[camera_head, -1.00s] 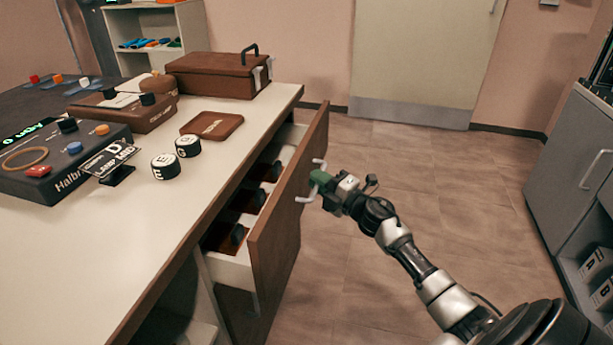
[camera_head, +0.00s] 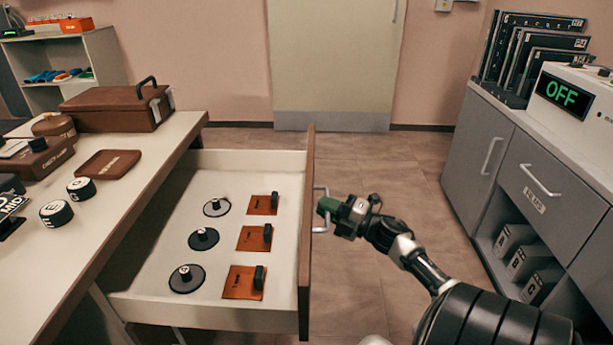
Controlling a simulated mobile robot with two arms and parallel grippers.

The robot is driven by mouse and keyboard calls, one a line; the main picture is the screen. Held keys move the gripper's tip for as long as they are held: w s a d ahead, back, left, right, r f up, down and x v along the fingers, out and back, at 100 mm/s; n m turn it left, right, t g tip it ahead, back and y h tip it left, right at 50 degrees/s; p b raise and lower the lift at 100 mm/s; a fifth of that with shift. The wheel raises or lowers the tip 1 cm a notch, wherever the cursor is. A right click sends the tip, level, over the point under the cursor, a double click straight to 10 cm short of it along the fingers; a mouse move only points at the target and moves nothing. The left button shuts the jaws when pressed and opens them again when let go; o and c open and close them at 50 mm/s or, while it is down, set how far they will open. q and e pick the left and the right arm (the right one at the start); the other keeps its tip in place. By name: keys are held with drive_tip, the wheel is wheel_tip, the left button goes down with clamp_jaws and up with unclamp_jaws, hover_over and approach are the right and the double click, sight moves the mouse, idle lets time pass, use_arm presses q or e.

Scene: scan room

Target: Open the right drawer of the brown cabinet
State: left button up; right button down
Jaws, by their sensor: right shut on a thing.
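The drawer (camera_head: 205,310) of the brown and white cabinet (camera_head: 135,200) is pulled far out to the right. Its brown front panel (camera_head: 307,240) stands on edge, with a pale bar handle (camera_head: 319,222) on its outer face. My right gripper (camera_head: 326,207) is at this handle, its green fingertips shut on it. The drawer holds several black round discs with knobs (camera_head: 203,239) and several orange plates with black grips (camera_head: 254,238). My left gripper is not in view.
A brown case (camera_head: 115,107), a brown tray (camera_head: 109,164) and dark knobs (camera_head: 56,213) sit on the cabinet top. A grey cabinet (camera_head: 545,180) with a device reading OFF (camera_head: 565,97) stands at right. Bare floor (camera_head: 375,165) lies between the cabinets.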

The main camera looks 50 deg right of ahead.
drive_tip(key=shift+s+d, duration=0.8)
drive_tip(key=shift+s, duration=0.2)
drive_tip(key=c, duration=1.5)
unclamp_jaws()
drive_tip(key=shift+o, duration=0.2)
drive_tip(key=p+v, duration=0.1)
drive_tip(key=v, duration=1)
drive_tip(key=shift+a, duration=0.1)
